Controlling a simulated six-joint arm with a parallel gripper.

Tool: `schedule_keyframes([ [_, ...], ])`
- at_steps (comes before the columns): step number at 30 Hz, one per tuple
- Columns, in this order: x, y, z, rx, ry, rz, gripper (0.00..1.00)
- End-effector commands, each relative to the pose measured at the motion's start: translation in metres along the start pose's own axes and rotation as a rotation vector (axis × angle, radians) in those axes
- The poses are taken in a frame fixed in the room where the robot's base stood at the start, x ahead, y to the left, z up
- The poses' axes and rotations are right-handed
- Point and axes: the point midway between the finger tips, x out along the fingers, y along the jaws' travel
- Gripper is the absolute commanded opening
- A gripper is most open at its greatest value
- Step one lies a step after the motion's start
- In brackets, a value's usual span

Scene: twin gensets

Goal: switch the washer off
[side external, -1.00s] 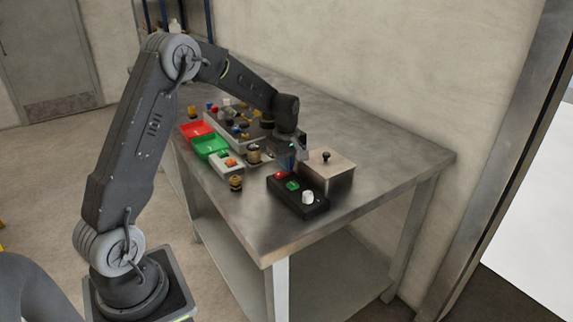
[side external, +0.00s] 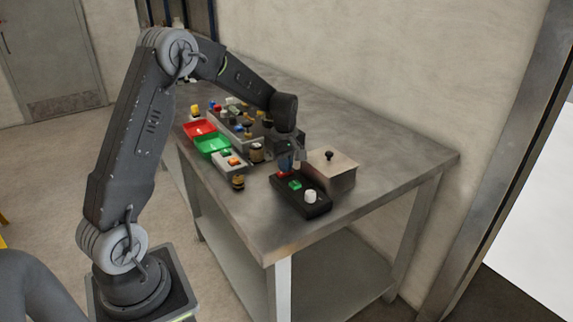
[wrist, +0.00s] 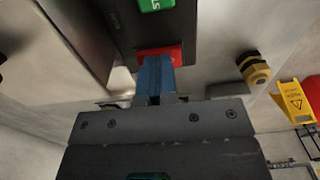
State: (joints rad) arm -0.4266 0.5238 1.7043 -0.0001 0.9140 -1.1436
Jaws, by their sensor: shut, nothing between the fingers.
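A black control box (side external: 300,197) lies near the table's front edge. It carries a red button (wrist: 158,53), a green button (wrist: 155,4) and a white knob (side external: 310,196). My gripper (wrist: 157,68) is shut and empty, its blue fingertips together over the red button. In the side view my gripper (side external: 286,165) points down at the red end of the box and partly hides the red button. The fingertips overlap the red button's edge in the wrist view; I cannot tell whether they press it.
A metal box with a black knob (side external: 331,169) stands just behind the control box. The table's right side is clear.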

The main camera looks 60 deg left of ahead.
Motion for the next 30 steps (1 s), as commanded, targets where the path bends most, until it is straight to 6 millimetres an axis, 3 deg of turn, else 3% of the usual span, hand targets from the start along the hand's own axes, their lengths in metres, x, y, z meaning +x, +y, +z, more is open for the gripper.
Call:
schedule_keyframes([
  [5, -0.001, 0.0, 0.0, 0.0, 0.0, 0.001, 0.0],
  [10, -0.017, 0.001, 0.0, 0.0, 0.001, 0.004, 0.0],
  [22, -0.103, 0.001, 0.0, 0.0, 0.002, 0.005, 0.0],
  [30, -0.136, 0.0, 0.0, 0.0, 0.001, 0.002, 0.0],
])
